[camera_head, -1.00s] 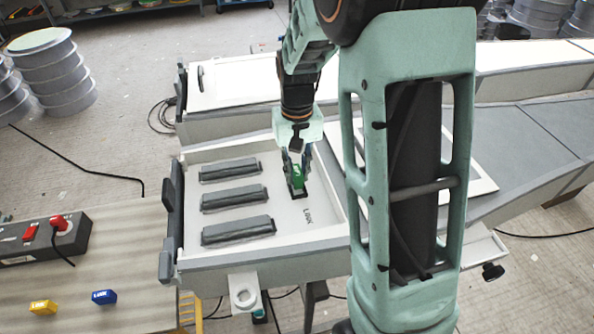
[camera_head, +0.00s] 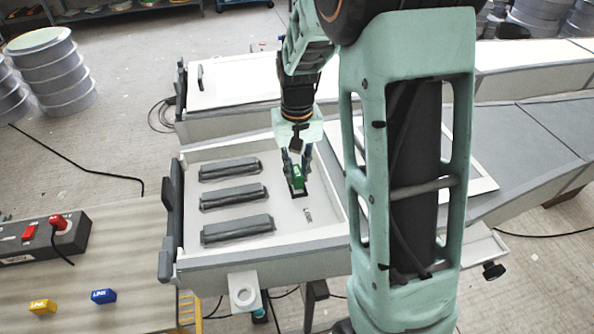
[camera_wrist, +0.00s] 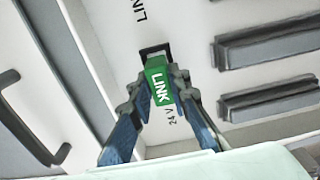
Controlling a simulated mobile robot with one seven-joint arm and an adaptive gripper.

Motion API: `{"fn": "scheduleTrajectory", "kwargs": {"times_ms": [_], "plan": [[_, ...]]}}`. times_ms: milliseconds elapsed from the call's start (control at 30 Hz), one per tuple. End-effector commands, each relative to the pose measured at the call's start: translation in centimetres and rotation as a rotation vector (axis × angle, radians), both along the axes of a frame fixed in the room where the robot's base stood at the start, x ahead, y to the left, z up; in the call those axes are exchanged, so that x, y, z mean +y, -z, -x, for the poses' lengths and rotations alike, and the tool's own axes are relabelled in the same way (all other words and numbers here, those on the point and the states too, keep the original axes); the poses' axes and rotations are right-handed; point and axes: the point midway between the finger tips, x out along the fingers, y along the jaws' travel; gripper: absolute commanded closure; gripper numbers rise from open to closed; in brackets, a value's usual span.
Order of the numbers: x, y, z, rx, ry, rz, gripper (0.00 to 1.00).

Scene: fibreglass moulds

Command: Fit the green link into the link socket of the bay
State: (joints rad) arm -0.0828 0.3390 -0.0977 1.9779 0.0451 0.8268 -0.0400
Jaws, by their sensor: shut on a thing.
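The green link (camera_head: 298,181) is between the fingers of my gripper (camera_head: 298,165), above the white panel of the bay (camera_head: 292,225). In the wrist view the green link (camera_wrist: 157,84), marked LINK, is held by the two fingers of my gripper (camera_wrist: 160,92). The link socket (camera_wrist: 154,50) shows as a dark rectangular opening just beyond the link's far end. The link covers part of the socket, and I cannot tell whether its end is inside. "24 V" is printed on the panel beside the link.
Several dark grey ribbed bars (camera_head: 234,196) lie on the bay floor to the left. The bay has a raised rim (camera_head: 262,257). On the table at the left are a yellow link (camera_head: 42,306), a blue link (camera_head: 103,296) and a grey box with red parts (camera_head: 45,240).

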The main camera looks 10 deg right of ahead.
Motion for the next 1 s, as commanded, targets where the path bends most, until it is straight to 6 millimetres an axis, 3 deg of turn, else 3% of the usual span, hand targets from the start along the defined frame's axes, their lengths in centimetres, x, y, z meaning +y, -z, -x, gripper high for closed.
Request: {"fn": "scheduleTrajectory", "kwargs": {"times_ms": [700, 733, 900, 1000], "plan": [[0.0, 1.9, 0.0, 0.000, 0.000, 0.000, 1.00], [0.0, 1.9, 0.0, -0.001, 0.000, 0.000, 0.82], [0.0, 1.8, 0.0, 0.000, 0.000, 0.000, 0.64], [0.0, 1.8, 0.0, 0.000, 0.000, 0.000, 0.63]]}}
